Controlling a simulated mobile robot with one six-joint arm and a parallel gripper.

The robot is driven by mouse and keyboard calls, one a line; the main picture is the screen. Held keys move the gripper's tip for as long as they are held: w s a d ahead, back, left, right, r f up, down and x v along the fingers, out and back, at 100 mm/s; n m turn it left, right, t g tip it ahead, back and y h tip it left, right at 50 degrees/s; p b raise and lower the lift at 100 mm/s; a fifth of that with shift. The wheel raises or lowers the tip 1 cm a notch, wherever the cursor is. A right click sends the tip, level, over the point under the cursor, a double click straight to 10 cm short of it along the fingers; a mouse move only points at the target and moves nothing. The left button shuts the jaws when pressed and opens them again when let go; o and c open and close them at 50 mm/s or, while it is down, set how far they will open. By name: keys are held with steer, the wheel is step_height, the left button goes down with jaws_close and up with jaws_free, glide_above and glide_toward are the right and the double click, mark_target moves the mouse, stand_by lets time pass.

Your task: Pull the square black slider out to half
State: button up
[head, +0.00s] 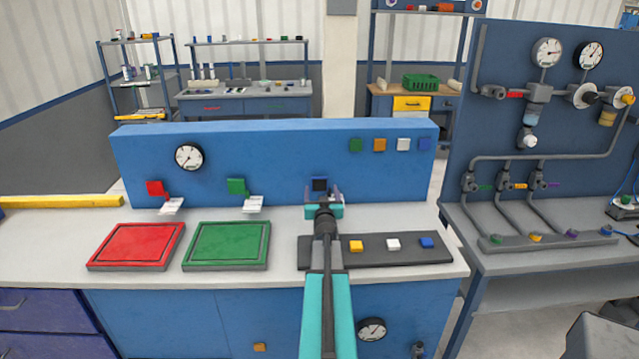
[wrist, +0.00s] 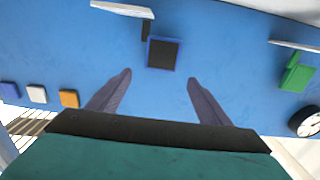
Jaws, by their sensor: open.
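The square black slider (head: 319,184) is on the front of the upright blue panel, just above my gripper in the head view. In the wrist view it is a dark square with a blue edge (wrist: 164,53), beyond the fingertips and roughly between them. My gripper (head: 323,198) is in front of the panel, its fingers spread and empty. The wrist view shows both fingers (wrist: 159,77) apart, with blue panel between them. A small dark stem (wrist: 147,30) and a white plate (wrist: 122,9) sit beside the slider. How far the slider stands out is not clear.
A red switch (head: 155,188) and a green switch (head: 237,187) with white plates are left on the panel. Small coloured squares (head: 379,145) are at its upper right. A dark strip (head: 374,256) with coloured blocks and red (head: 137,246) and green (head: 227,246) trays lie on the bench.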

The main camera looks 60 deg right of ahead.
mark_target(320, 180)
steer(key=shift+p+x, duration=0.8)
steer(key=shift+x, duration=2.65)
steer(key=shift+c, duration=0.4)
